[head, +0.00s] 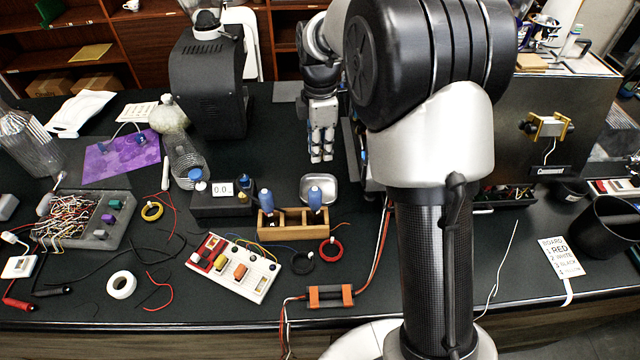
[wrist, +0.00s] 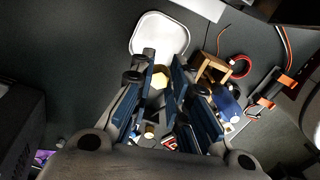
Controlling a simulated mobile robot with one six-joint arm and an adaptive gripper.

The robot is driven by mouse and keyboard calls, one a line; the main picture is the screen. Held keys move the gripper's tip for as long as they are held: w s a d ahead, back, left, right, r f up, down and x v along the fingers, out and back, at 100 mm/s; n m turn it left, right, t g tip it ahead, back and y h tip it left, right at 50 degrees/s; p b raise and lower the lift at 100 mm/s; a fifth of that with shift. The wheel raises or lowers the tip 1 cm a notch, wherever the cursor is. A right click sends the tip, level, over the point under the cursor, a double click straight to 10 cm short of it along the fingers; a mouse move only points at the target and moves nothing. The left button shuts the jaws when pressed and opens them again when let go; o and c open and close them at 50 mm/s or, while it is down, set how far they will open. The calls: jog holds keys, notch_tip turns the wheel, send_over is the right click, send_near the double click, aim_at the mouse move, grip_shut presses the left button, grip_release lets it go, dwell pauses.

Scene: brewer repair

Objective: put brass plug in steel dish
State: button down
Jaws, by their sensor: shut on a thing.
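The brass plug (wrist: 160,79) shows in the wrist view as a hexagonal brass piece between my fingers. My gripper (head: 321,157) is shut on it and points down above the black bench, behind the steel dish in the head view. I cannot make out the plug in the head view. The steel dish (head: 319,187) is a shallow, rounded square and looks empty. In the wrist view the dish (wrist: 160,31) lies just beyond my fingertips, and the plug is apart from it.
A wooden rack (head: 292,225) with blue-handled tools stands in front of the dish. A small scale (head: 222,200) is to its left. A black grinder (head: 209,85) stands behind on the left. A board with coloured parts (head: 234,267) lies in front.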

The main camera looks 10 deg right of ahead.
notch_tip(320, 180, down, 12)
jog(key=b, duration=0.3)
jog(key=shift+f, duration=0.15)
jog(key=c, duration=1.5)
grip_release()
jog(key=shift+c, duration=0.2)
notch_tip(320, 180, up, 12)
jog(key=p, duration=0.3)
jog(key=shift+r, duration=0.2)
jog(key=shift+p, duration=0.35)
